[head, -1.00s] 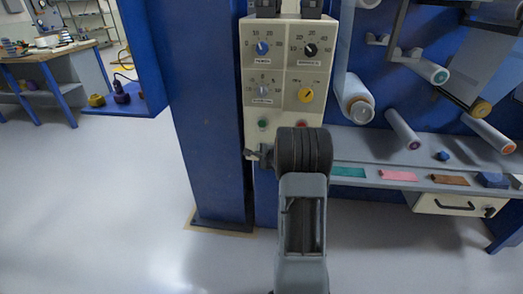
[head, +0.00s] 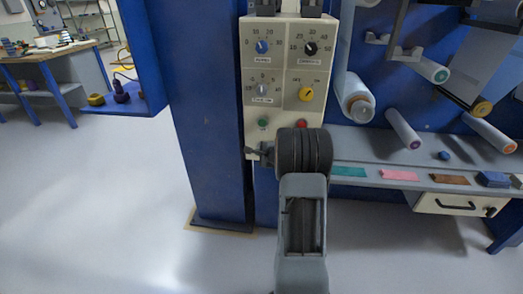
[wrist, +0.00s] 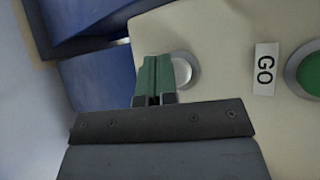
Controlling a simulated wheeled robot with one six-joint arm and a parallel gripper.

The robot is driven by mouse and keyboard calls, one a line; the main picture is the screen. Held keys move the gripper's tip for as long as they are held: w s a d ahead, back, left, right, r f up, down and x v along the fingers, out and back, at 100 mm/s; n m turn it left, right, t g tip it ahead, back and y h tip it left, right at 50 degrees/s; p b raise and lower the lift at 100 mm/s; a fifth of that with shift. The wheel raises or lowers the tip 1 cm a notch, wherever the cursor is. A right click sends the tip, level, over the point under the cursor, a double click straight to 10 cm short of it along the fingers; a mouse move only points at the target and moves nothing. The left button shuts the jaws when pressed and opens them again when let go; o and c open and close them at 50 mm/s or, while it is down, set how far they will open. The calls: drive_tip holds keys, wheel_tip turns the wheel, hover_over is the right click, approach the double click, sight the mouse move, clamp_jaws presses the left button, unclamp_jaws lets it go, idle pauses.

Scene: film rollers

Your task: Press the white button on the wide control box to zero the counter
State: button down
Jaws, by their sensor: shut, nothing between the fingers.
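The cream control box (head: 282,85) stands on the blue frame in the head view, with dials and a green and a red button low down. My gripper (head: 250,153) is at its lower left edge, partly hidden by my wrist. In the wrist view the white button (wrist: 182,70) sits in a pale ring on the box face (wrist: 225,45). My gripper (wrist: 155,62) is shut and empty, its green fingertips just left of the button and overlapping its left edge. I cannot tell whether they touch it. The white button cannot be made out in the head view.
In the wrist view a green button (wrist: 312,74) with a GO label (wrist: 265,70) lies to the right. In the head view a grey shelf (head: 420,150) and film rollers (head: 357,98) stand right of the box. Open floor (head: 90,210) lies left of the blue column (head: 195,110).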

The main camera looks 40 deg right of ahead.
drive_tip(key=shift+w+d, duration=0.3)
drive_tip(key=shift+d, duration=0.05)
idle(0.7)
drive_tip(key=shift+a, duration=0.1)
idle(0.4)
drive_tip(key=shift+s+a+b, duration=0.55)
drive_tip(key=shift+s+b, duration=0.1)
drive_tip(key=shift+b, duration=0.3)
drive_tip(key=s+a+b, duration=0.3)
drive_tip(key=shift+s+a+b, duration=0.25)
drive_tip(key=shift+s+b, duration=0.05)
drive_tip(key=shift+b, duration=0.05)
idle(0.6)
